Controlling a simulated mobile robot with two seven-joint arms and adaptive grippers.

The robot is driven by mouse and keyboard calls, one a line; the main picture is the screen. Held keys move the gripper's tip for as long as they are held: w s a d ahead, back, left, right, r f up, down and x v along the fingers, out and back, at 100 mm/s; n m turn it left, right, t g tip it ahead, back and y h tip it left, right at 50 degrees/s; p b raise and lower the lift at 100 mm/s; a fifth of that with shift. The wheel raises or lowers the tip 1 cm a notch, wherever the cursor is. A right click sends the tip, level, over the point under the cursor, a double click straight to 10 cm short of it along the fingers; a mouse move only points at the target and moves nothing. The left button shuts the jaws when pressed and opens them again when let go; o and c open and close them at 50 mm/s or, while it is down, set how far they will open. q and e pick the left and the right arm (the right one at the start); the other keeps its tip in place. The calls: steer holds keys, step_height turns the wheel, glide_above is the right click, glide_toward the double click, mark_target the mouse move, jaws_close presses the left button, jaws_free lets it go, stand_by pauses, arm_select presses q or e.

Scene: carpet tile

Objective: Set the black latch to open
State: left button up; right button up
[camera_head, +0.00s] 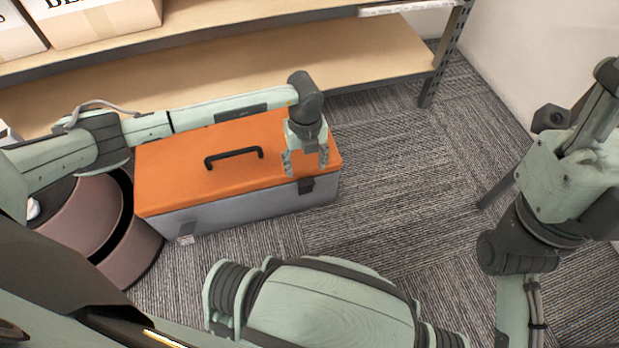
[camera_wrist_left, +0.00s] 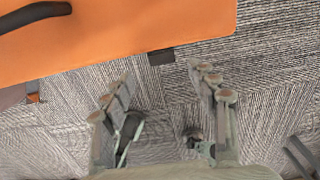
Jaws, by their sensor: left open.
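The toolbox (camera_head: 180,175) has an orange lid, a grey body and a black handle (camera_head: 233,153) on top. The black latch (camera_head: 306,186) is on its front, near the right end; it also shows in the left wrist view (camera_wrist_left: 161,57) at the lid's edge. I cannot tell the latch's setting. A lighter latch (camera_head: 186,240) is near the front's left end. My left gripper (camera_head: 305,168) is open and empty, pointing down in front of the lid's right part, close to the black latch. In the left wrist view its fingers (camera_wrist_left: 162,75) stand apart below the latch. My right gripper is not seen.
A wooden shelf (camera_head: 370,55) with boxes (camera_head: 100,20) on its upper board stands behind the toolbox. A round brown container (camera_head: 110,235) is close at the left. Carpet (camera_head: 400,170) to the right of the toolbox is clear.

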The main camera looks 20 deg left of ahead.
mark_target(306, 183)
arm_select(q)
step_height(306, 183, down, 6)
steer(key=shift+d+f+b, duration=0.1)
steer(key=shift+b, duration=0.75)
steer(key=shift+c, duration=0.3)
jaws_close()
